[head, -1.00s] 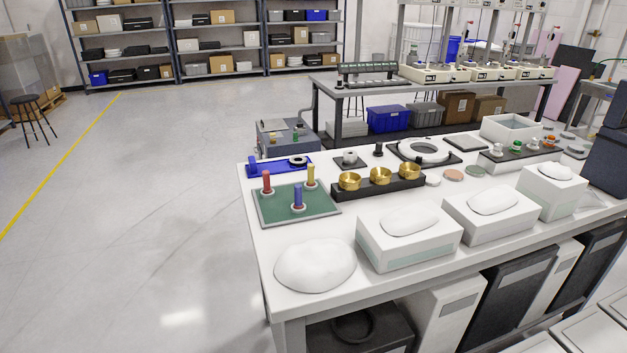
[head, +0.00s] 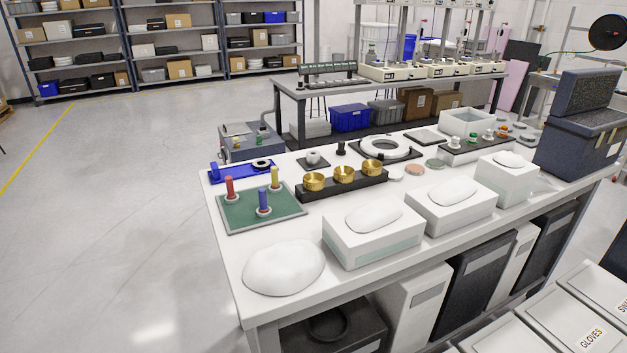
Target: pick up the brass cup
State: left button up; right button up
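Three brass cups sit in a row on a black block on the white table: a left one (head: 314,182), a middle one (head: 344,175) and a right one (head: 372,167). I cannot tell which of them the task means. All three look upright and seated in the block (head: 345,186). Neither of my grippers shows in the head view.
The white table (head: 225,261) also carries a green board (head: 240,213) with red, blue and yellow pegs left of the cups. White boxes (head: 372,238) and a white cloth-like mound (head: 284,267) stand in front. Floor at the left is clear.

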aim_at(314, 185)
jog(key=i+j+z, duration=0.1)
jog(key=j+z, duration=0.15)
jog(key=z, duration=0.25)
jog(key=j+z, duration=0.3)
jog(key=z, duration=0.2)
jog(key=j+z, duration=0.35)
jog(key=z, duration=0.15)
